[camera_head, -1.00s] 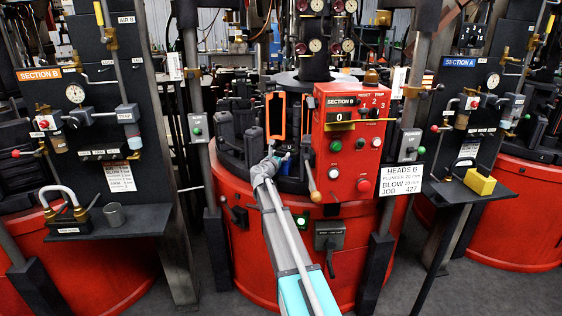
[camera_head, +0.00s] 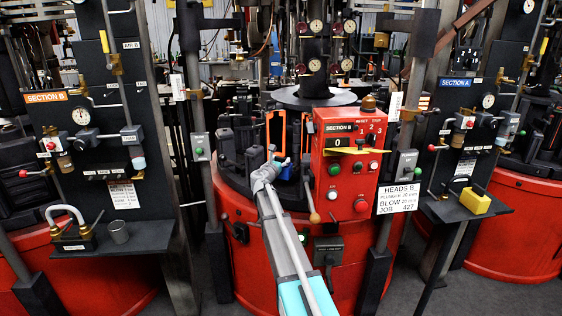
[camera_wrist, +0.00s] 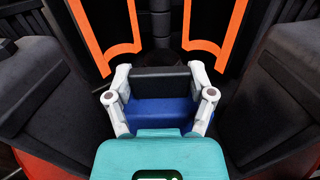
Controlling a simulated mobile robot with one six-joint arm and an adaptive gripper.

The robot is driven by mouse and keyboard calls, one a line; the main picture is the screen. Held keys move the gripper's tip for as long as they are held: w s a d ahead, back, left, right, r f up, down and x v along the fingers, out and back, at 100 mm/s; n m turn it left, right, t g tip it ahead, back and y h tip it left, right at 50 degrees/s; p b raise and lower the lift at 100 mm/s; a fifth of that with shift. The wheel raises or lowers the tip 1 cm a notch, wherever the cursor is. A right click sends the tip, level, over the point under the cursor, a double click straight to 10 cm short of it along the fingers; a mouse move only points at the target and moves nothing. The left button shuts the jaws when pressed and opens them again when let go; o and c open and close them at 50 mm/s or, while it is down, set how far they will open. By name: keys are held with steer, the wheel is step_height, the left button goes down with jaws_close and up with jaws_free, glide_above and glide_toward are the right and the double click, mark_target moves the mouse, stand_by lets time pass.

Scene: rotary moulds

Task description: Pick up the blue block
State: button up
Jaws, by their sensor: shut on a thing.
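The blue block (camera_wrist: 160,112) sits between the two fingers of my gripper (camera_wrist: 160,100) in the wrist view. A black bar-like part lies just beyond it, along its far side. The fingers are shut on the blue block, one at each side. In the head view my gripper (camera_head: 277,162) is inside the middle machine, left of the red control box. There the block shows only as a small blue patch (camera_head: 287,171) beside the gripper, mostly hidden. Whether the block touches a surface beneath it cannot be told.
Orange-edged mould parts (camera_wrist: 206,45) stand close beyond the gripper, with dark mould halves (camera_wrist: 55,95) on both sides. The red Section B control box (camera_head: 348,160) stands just right of my arm. A yellow block (camera_head: 475,201) rests on the right shelf.

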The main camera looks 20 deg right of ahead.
steer(key=shift+r+p, duration=1.65)
steer(key=shift+r, duration=0.4)
